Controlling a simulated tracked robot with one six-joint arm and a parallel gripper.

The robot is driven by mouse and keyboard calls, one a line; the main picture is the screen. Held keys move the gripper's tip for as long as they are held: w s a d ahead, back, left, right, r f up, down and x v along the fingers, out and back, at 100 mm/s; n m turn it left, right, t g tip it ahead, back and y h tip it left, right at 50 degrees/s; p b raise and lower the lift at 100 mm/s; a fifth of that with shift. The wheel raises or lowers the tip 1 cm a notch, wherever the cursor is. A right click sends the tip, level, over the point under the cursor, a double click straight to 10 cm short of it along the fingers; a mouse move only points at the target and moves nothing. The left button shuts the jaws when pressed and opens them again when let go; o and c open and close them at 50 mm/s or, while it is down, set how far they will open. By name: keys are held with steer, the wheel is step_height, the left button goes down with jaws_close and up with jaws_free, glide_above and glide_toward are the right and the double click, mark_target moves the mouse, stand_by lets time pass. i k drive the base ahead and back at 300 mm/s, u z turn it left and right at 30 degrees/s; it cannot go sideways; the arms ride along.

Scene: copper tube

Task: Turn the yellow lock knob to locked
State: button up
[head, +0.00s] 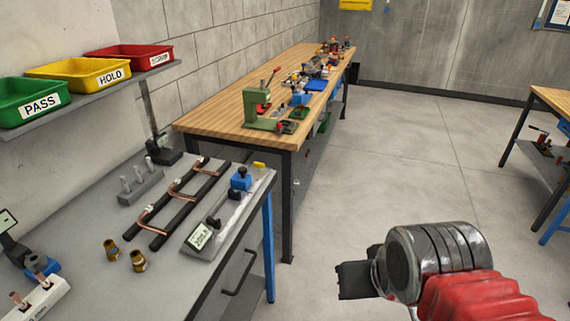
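A small yellow piece (259,165), which looks like the lock knob, sits at the far right end of a grey measuring device (222,228) on the near bench. It is too small to tell which way it is turned. The device has a blue block with a black knob (240,179), other black knobs and a lit display (200,236). My gripper (352,280) is at the lower right, over the floor beyond the bench's right edge, well apart from the yellow piece. Its dark fingers are seen edge-on, so their opening is unclear.
Bent copper tubes lie on a black rack (180,203) left of the device. Two brass fittings (138,261), a grey pin block (140,186) and a white block (36,301) share the bench. Green, yellow and red bins (113,54) sit on a shelf. A wooden bench (215,108) stands behind.

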mark_target(259, 166)
steer(key=z, duration=0.35)
steer(key=k, duration=0.55)
steer(key=z, duration=0.75)
steer(key=k, duration=0.4)
steer(key=z, duration=0.15)
steer(key=i, duration=0.85)
steer(key=u, duration=0.4)
steer(key=i, duration=0.7)
steer(key=u, duration=0.75)
steer(key=i, duration=0.5)
steer(key=u, duration=0.8)
steer(key=i, duration=0.55)
steer(key=u, duration=0.35)
